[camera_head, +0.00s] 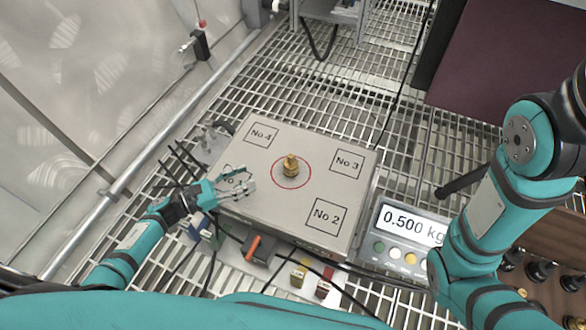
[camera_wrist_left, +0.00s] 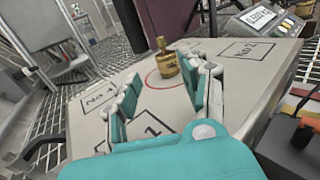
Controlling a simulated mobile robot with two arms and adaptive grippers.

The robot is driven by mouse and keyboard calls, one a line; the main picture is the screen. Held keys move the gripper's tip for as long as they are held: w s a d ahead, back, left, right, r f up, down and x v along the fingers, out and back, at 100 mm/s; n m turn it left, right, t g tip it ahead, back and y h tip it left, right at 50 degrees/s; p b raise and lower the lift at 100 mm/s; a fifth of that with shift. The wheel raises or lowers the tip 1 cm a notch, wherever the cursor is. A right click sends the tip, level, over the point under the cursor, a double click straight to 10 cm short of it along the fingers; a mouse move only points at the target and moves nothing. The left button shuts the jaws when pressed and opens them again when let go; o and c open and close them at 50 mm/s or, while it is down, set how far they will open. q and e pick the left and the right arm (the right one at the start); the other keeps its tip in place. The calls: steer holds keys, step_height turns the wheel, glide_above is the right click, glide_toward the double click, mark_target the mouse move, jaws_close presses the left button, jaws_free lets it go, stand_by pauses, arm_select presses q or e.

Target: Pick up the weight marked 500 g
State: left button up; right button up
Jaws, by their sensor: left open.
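A small brass weight (camera_head: 290,165) with a knob on top stands upright inside the red circle on a grey scale plate (camera_head: 262,205). Its marking is too small to read. The display (camera_head: 412,224) at the right of the plate reads 0.500 kg. My left gripper (camera_head: 249,188) is open and empty over the No 1 corner, to the left of and nearer than the weight, not touching it. In the left wrist view the weight (camera_wrist_left: 166,62) stands beyond the gap between the open fingers (camera_wrist_left: 163,84). My right gripper is not seen; only my right arm shows.
Squares marked No 2 (camera_head: 326,214), No 3 (camera_head: 346,163) and No 4 (camera_head: 262,134) are bare. Cables and small coloured blocks (camera_head: 298,275) lie along the plate's near edge. Dark knobbed pieces (camera_head: 541,271) stand at the lower right. Metal grating surrounds the plate.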

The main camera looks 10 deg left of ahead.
arm_select(q)
steer(key=b, duration=0.3)
glide_toward(292, 155)
steer(key=w+d, duration=0.1)
steer(key=w+d+f, duration=0.1)
steer(key=w+d, duration=0.1)
steer(key=shift+f, duration=0.35)
steer(key=x, duration=0.1)
steer(key=b+x, duration=0.1)
steer(key=x, duration=0.1)
steer(key=b+x, duration=0.1)
steer(key=shift+w+d+r, duration=0.1)
steer(key=shift+d+r, duration=0.3)
steer(key=shift+w+d+r, duration=0.1)
steer(key=shift+w+d, duration=0.2)
steer(key=shift+d, duration=0.05)
jaws_close()
steer(key=shift+r, duration=0.1)
